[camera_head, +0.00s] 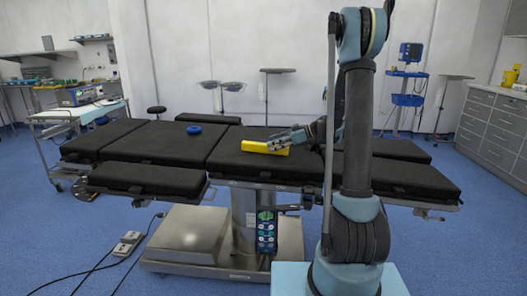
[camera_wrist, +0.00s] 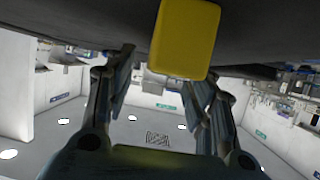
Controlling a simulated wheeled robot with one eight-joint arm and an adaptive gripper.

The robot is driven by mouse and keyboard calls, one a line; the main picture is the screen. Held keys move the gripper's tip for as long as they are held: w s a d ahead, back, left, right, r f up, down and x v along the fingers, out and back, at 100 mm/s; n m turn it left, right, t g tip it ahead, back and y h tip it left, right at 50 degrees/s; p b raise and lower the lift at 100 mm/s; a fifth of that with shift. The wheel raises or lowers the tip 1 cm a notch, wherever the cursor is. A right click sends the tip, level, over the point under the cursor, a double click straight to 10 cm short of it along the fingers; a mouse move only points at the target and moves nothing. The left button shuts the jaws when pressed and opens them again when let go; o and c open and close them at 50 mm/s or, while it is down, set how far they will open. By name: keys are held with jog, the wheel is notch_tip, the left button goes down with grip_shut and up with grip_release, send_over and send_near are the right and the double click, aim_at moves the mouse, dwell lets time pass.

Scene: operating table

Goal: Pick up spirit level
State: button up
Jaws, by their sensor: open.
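The spirit level is a yellow bar (camera_head: 262,148) lying on the black padded operating table (camera_head: 170,143), near the middle of the table in the head view. In the wrist view its yellow end (camera_wrist: 185,38) fills the top centre, against the dark pad. My gripper (camera_head: 287,139) is open, just above and to the right of the level's right end. In the wrist view the fingers (camera_wrist: 165,78) are spread, with the yellow end close to their tips and nearer the right finger. I cannot tell if they touch. Nothing is held.
A blue ring-shaped object (camera_head: 194,129) lies on the table, left of the level. The pad around the level is otherwise clear. A control handset (camera_head: 266,230) hangs at the table's front. Side carts (camera_head: 78,112) and grey drawers (camera_head: 492,125) stand farther off.

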aim_at(265, 144)
jog(key=x, duration=0.5)
jog(key=shift+a+r, duration=0.1)
jog(key=shift+r, duration=0.05)
grip_shut()
